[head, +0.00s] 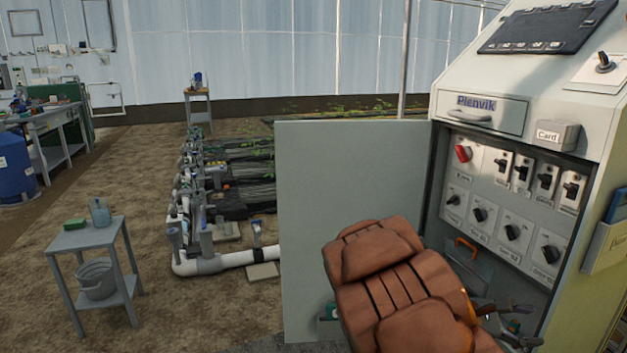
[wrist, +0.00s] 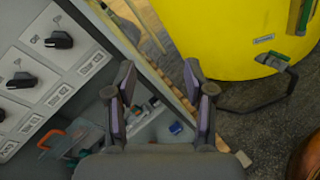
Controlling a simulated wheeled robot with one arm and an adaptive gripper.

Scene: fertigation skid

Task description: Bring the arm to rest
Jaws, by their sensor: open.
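My arm, in a brown padded cover, rises in front of the open cabinet (head: 487,187) in the head view. My gripper (head: 510,325) is partly hidden behind the arm at the lower right, in front of the cabinet's lower part. In the wrist view my gripper (wrist: 162,85) has its two fingers apart with nothing held between them. Beyond the fingers are the cabinet's edge, its lower compartment and the floor. The switch panel (wrist: 45,75) is at the left of that view, apart from the fingers.
The cabinet door (head: 345,200) stands open left of the arm. A yellow tank (wrist: 235,35) stands near the gripper. An orange-handled item (head: 466,250) sits inside the cabinet. A small grey table (head: 90,238) stands at the left, with bare ground between it and the white pipes (head: 200,264).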

